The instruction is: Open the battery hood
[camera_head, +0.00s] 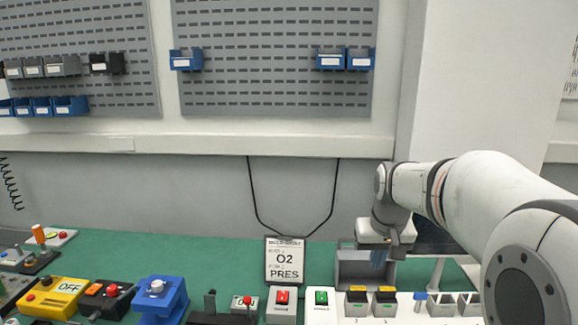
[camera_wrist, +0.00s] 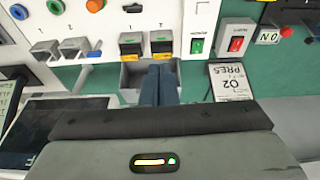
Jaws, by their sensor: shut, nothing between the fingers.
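No part is readably labelled as the battery hood. Two black-and-yellow blocks (camera_head: 357,304) stand side by side on a white panel (camera_head: 322,316), and show in the wrist view (camera_wrist: 131,46). To their right in the head view are two grey hood-like housings (camera_head: 441,304), also seen in the wrist view (camera_wrist: 45,50). My gripper (camera_head: 378,264) points down at an open grey bin (camera_head: 350,268) behind the blocks. Its blue fingers (camera_wrist: 160,68) are together and empty, over the bin in the wrist view and close to the blocks. Contact cannot be told.
An O2 PRES sign (camera_head: 285,262) stands left of the bin. Red (camera_head: 282,298) and green (camera_head: 321,298) rocker switches sit left of the blocks. A blue device (camera_head: 160,297) and yellow box (camera_head: 52,298) are farther left.

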